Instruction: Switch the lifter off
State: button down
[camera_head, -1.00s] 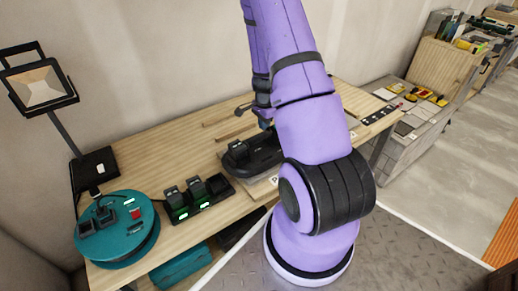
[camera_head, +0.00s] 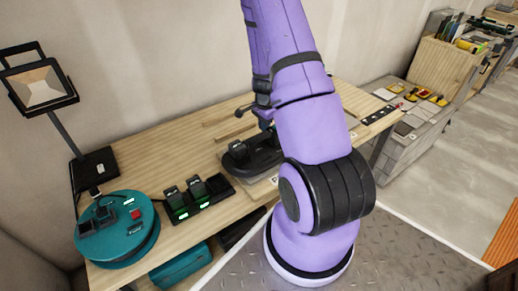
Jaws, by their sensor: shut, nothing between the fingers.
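A black device that looks like the lifter (camera_head: 236,160) lies on a pale slab (camera_head: 264,187) on the wooden workbench. It has a raised black part at its left end. My purple arm hides its right side, and I cannot make out its switch or whether it is on. My gripper (camera_head: 264,122) is dark, small and partly hidden by my arm. It is shut and empty, just above and behind the lifter. I cannot tell whether it touches the lifter.
A charger with black batteries and green lights (camera_head: 180,214) stands left of the lifter. A teal cable reel (camera_head: 120,247) and a work lamp (camera_head: 40,85) are further left. Wooden strips (camera_head: 222,122) lie behind. The bench front between reel and charger is clear.

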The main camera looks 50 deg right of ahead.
jog(key=shift+f, duration=1.1)
dwell(0.5)
jog(key=shift+r, duration=3.5)
